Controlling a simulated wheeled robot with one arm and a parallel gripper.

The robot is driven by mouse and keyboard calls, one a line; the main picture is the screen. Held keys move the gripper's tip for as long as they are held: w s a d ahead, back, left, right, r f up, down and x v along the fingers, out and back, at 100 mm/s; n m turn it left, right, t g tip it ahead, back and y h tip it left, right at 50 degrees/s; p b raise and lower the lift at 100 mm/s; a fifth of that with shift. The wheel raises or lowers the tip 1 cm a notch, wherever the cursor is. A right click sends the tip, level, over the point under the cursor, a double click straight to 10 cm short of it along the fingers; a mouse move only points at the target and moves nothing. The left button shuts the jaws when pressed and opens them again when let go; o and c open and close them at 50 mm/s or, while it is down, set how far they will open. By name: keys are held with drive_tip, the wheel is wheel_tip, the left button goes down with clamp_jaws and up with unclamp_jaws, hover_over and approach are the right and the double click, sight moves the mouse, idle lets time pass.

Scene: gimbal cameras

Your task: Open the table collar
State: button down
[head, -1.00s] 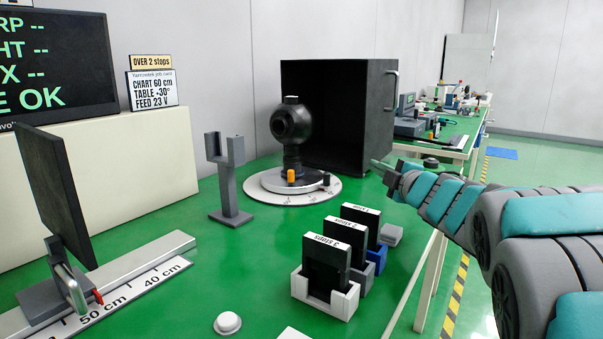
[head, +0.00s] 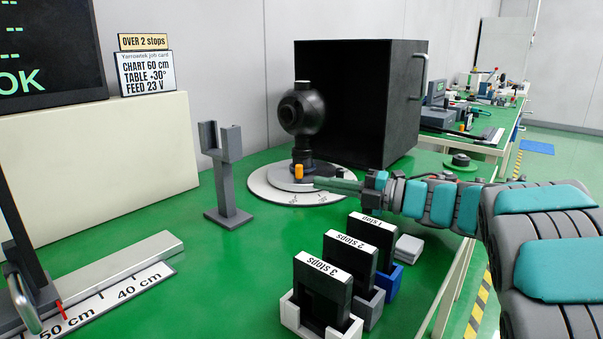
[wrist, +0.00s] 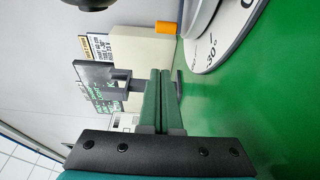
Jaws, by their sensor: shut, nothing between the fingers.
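The round table is a grey turntable on a white graduated disc (head: 262,190), with a black ball-shaped device (head: 303,112) standing upright on it. A small orange knob (head: 299,172) rises at the turntable's front edge; which part is the collar I cannot tell for sure. My gripper (head: 318,182) is shut and empty, its fingertips over the right front part of the disc, just right of the orange knob. Contact cannot be judged. In the wrist view, the closed green fingers (wrist: 160,74) point toward the orange knob (wrist: 166,28), with the disc's scale (wrist: 232,38) to the right.
A black open box (head: 385,100) stands behind the disc. A grey forked post (head: 228,180) is to the left. Filter holders marked in stops (head: 322,285) stand in front, below my arm. A rail with a centimetre scale (head: 125,290) lies at front left. Green tabletop is clear between.

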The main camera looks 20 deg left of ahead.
sight(300, 169)
drive_tip(key=a, duration=0.3)
drive_tip(key=w+a+p, duration=0.1)
drive_tip(key=a, duration=0.6)
drive_tip(key=shift+w, duration=0.15)
drive_tip(key=shift+w+d+r+p, duration=0.1)
drive_tip(key=shift+w+d+p, duration=0.35)
drive_tip(key=shift+w+d, duration=0.9)
drive_tip(key=shift+d, duration=0.15)
